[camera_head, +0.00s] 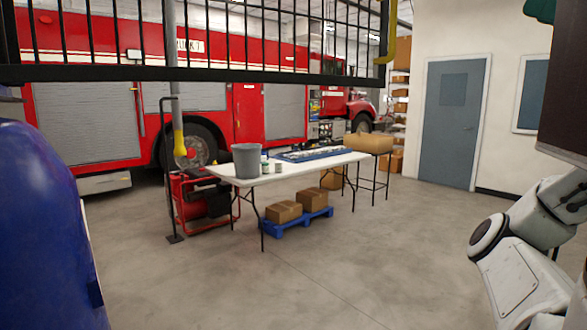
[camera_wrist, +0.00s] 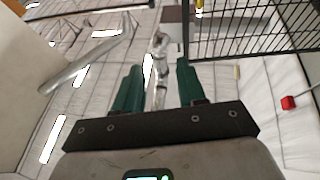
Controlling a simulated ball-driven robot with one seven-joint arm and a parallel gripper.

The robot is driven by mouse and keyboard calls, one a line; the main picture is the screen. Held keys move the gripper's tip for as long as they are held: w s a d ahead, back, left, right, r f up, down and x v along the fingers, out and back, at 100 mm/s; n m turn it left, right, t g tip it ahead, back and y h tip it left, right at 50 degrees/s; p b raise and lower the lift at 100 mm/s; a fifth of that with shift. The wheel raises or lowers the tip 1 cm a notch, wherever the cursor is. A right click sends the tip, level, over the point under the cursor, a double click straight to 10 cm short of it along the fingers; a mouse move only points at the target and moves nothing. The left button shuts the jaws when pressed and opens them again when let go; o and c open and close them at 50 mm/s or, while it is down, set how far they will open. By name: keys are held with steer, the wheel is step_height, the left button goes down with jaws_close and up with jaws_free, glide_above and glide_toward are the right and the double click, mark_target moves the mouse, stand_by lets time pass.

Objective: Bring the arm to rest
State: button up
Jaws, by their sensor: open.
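My gripper (camera_wrist: 158,92) shows in the wrist view with its two green fingers apart and nothing between them. The wrist camera looks up toward the ceiling, with its lights and a silver duct. In the head view my white and grey arm (camera_head: 520,270) is at the lower right, apart from the table. A bit of green at the top right edge may be a fingertip; I cannot tell.
A white folding table (camera_head: 295,170) holds a grey bucket (camera_head: 246,161), small cans and a blue tray-like item. Boxes sit on a blue pallet (camera_head: 290,225) below. A black railing (camera_head: 200,73) crosses overhead. A blue rounded object (camera_head: 45,230) is close at left. The floor in front is clear.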

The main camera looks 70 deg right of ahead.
steer(key=w+d+f+m+g+y, duration=0.1)
steer(key=w+d+f, duration=0.2)
steer(key=w+f, duration=0.35)
steer(key=w+d+f+m+g+y, duration=0.1)
steer(key=w+d+f+y, duration=0.1)
steer(key=w+d+f, duration=0.35)
steer(key=w+d+f+y, duration=0.1)
steer(key=w+d+f, duration=0.1)
steer(key=w+f, duration=0.55)
steer(key=w+a+f+g+y+p, duration=0.1)
steer(key=w+a+f+g+y, duration=0.2)
steer(key=w+f, duration=0.65)
steer(key=w+a+f+y+p, duration=0.1)
steer(key=w+a+f+y, duration=0.35)
steer(key=f, duration=0.85)
steer(key=w+a+f+n+g+y, duration=0.35)
steer(key=a+f+g, duration=0.25)
steer(key=a+f, duration=1.45)
steer(key=s+a+f+n+g+h+p, duration=0.1)
steer(key=s+a+f+n+g, duration=0.4)
steer(key=s+a+f, duration=0.7)
steer(key=shift+s+a+f+n+g, duration=0.4)
steer(key=shift+s+f, duration=0.25)
steer(key=shift+f, duration=0.25)
